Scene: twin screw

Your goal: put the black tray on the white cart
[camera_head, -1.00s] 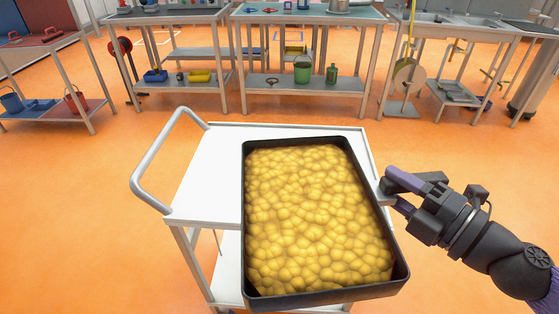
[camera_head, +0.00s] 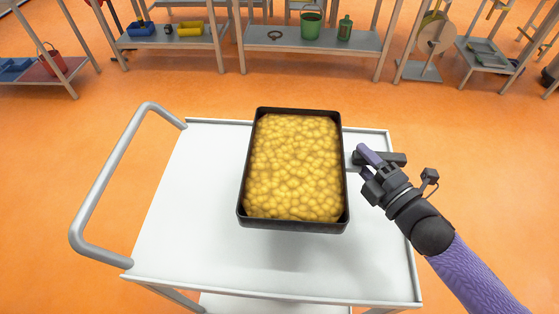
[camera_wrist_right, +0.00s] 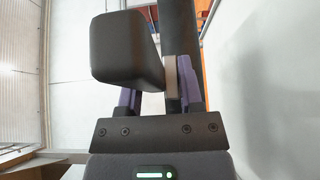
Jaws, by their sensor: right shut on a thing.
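The black tray (camera_head: 293,226), filled with yellow lumpy pieces (camera_head: 293,165), is over the right-middle part of the white cart's top (camera_head: 190,230). It looks roughly level, with a soft shadow below its near edge. I cannot tell whether its bottom touches the cart. My right gripper (camera_head: 356,163) is at the tray's right side, shut on its edge. In the right wrist view the gripper's dark and purple fingers (camera_wrist_right: 160,95) show close up, and the grip itself is partly hidden. My left gripper is not in view.
The cart has a grey tube handle (camera_head: 100,185) on its left and a thin raised rim. Its top is bare left of and in front of the tray. Workbenches with lower shelves (camera_head: 310,40) stand behind, across open orange floor (camera_head: 60,140).

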